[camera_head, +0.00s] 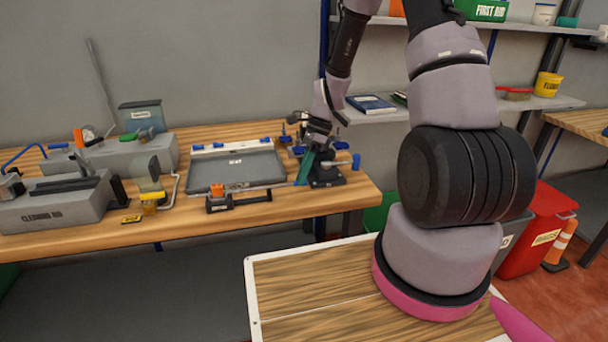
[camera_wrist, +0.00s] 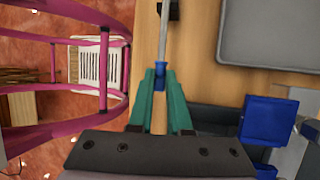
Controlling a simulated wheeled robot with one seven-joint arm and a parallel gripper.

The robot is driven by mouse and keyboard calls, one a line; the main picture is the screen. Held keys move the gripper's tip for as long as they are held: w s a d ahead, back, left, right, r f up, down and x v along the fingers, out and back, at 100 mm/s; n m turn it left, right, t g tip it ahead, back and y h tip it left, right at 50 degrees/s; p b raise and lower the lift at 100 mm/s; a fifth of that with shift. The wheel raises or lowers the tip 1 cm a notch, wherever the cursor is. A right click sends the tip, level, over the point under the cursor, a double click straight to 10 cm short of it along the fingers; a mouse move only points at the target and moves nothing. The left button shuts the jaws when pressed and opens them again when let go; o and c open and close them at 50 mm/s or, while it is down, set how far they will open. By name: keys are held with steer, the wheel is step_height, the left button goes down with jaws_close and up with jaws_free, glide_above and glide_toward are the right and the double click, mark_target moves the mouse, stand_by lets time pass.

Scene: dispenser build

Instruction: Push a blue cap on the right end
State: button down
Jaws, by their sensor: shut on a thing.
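My gripper (camera_wrist: 161,84) has teal fingers and is shut on a small blue cap (camera_wrist: 160,78) at its fingertips. A thin grey rod (camera_wrist: 164,40) runs straight away from the cap in the wrist view. The cap meets the rod's near end; how deep it sits on the rod cannot be told. In the head view my gripper (camera_head: 303,181) is low over the bench at the right end of the rod (camera_head: 252,188). The rod lies in a black holder (camera_head: 240,201) with an orange block (camera_head: 209,188). The cap is hidden in the head view.
A grey tray (camera_head: 236,185) lies behind the rod, with blue pieces along its back edge. A black fixture with a blue knob (camera_head: 356,161) stands close right of my gripper. Grey machines (camera_head: 65,205) fill the left of the bench (camera_head: 350,196). Its front right corner is clear.

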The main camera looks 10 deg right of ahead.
steer(key=shift+a, duration=0.8)
steer(key=shift+c, duration=2.2)
jaws_free()
steer(key=shift+r, duration=0.1)
step_height(320, 180, up, 7)
